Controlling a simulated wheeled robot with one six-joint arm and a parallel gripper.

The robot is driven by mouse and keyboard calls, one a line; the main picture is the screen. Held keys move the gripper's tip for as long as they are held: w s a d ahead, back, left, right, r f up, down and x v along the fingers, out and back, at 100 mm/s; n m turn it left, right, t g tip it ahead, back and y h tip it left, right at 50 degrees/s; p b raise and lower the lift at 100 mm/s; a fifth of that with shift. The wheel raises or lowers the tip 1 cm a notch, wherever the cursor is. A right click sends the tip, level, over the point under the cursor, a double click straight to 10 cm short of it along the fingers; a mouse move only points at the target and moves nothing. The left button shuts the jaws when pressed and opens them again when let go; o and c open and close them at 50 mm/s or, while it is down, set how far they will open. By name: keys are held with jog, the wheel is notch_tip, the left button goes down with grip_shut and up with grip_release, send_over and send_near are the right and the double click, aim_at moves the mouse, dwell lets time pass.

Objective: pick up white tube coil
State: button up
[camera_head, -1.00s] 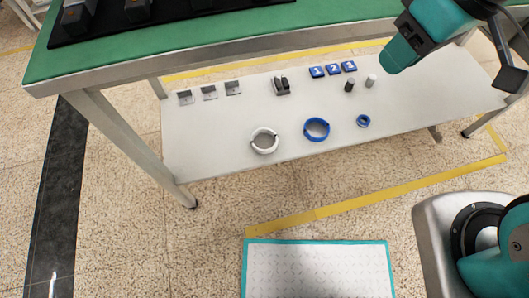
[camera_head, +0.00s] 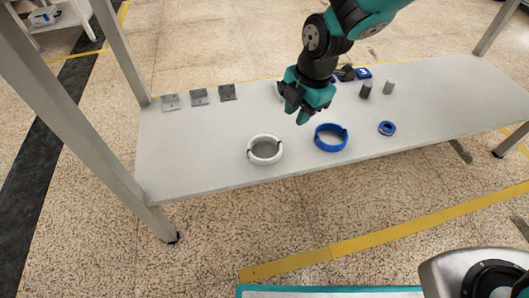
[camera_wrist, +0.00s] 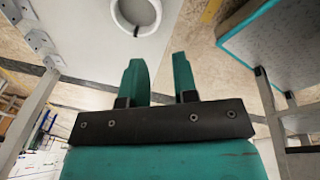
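The white tube coil (camera_head: 265,150) lies flat on the lower shelf, near its front edge, left of the blue coil. In the wrist view the white coil (camera_wrist: 138,13) shows at the top, cut by the picture edge, beyond the left fingertip. My gripper (camera_head: 303,110) is above the shelf, to the upper right of the white coil in the head view and apart from it. In the wrist view my gripper (camera_wrist: 160,68) has its two teal fingers spread with nothing between them.
A blue coil (camera_head: 331,138) and a small blue ring (camera_head: 387,128) lie to the right on the grey-white shelf (camera_head: 200,150). Grey brackets (camera_head: 200,96) stand at the back left. Dark (camera_head: 366,90) and light cylinders (camera_head: 389,87) stand at the back right. A table leg (camera_head: 75,125) rises at the left.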

jog(key=n+b, duration=0.1)
jog(key=b, duration=0.5)
send_near(277, 155)
jog(key=f, duration=0.5)
jog(key=shift+a, duration=0.35)
jog(key=f+b, duration=0.1)
jog(key=f, duration=0.1)
jog(key=f+b, duration=0.1)
jog(key=f, duration=0.1)
jog(key=a+f, duration=0.1)
jog(key=shift+w+f+b, duration=0.15)
jog(key=shift+f+b, duration=0.25)
jog(key=shift+r, duration=0.1)
grip_shut()
